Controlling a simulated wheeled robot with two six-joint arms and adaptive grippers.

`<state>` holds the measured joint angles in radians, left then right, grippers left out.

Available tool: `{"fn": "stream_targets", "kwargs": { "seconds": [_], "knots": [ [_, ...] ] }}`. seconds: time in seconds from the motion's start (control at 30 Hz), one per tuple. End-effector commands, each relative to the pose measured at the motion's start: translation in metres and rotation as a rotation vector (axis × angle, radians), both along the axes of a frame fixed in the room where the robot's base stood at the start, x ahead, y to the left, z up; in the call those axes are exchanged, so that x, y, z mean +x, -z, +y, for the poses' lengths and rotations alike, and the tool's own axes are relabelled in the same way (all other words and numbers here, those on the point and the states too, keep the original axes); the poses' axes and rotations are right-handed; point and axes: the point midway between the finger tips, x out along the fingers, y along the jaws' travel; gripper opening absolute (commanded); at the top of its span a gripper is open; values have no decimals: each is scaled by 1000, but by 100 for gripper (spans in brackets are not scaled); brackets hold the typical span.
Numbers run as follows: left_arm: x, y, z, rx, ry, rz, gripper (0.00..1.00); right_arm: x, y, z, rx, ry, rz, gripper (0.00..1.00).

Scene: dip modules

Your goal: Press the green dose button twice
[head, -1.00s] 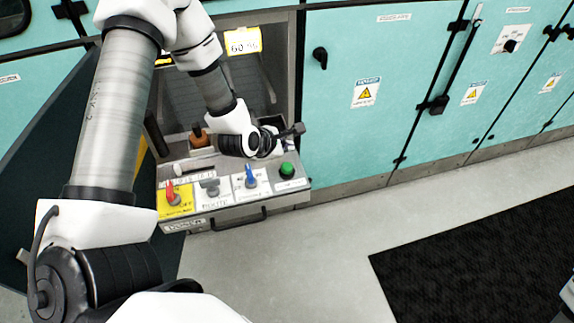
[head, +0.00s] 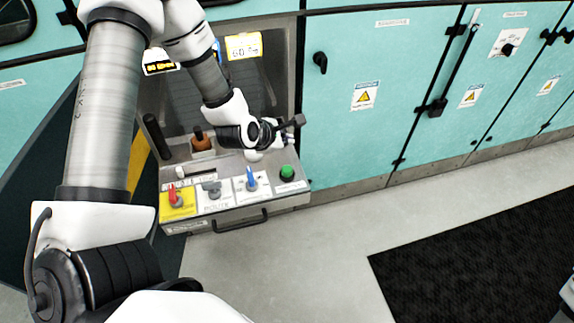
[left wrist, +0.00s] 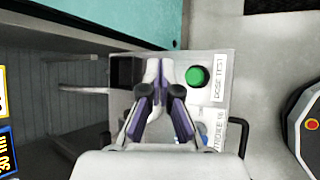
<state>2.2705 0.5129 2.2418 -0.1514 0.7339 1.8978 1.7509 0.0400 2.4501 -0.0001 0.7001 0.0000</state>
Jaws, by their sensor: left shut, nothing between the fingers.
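The green dose button (head: 287,172) is a round cap at the right end of the drawer-like control panel (head: 234,215). In the left wrist view the green button (left wrist: 196,77) sits beside a label reading "DOSE TEST". My left gripper (head: 279,143) is above the back right part of the panel, behind the button in the head view. In the left wrist view its fingers (left wrist: 161,92) are close together with nothing between them, and their tips are to the left of the button, apart from it in the picture. Their height above the panel is hard to judge.
A red switch (head: 175,198), a grey knob (head: 212,188) and a blue switch (head: 251,180) stand along the panel left of the button. Teal cabinets (head: 345,130) close off the back right.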

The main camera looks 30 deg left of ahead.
Motion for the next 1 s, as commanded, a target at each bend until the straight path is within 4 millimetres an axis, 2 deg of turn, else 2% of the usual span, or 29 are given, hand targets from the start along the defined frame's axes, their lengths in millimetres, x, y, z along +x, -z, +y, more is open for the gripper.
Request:
{"fn": "stream_targets", "kwargs": {
  "seconds": [0.33,0.73,0.8,1.0],
  "knots": [
    [0,12,0,1,1,1,0,0,10,0,0,0,1,40],
    [-1,69,0,0,1,2,0,0,51,0,0,0,1,40],
    [0,80,0,0,1,1,0,0,63,0,0,0,1,40],
    [0,92,0,0,0,0,0,0,74,0,0,0,1,40]
  ]
}}
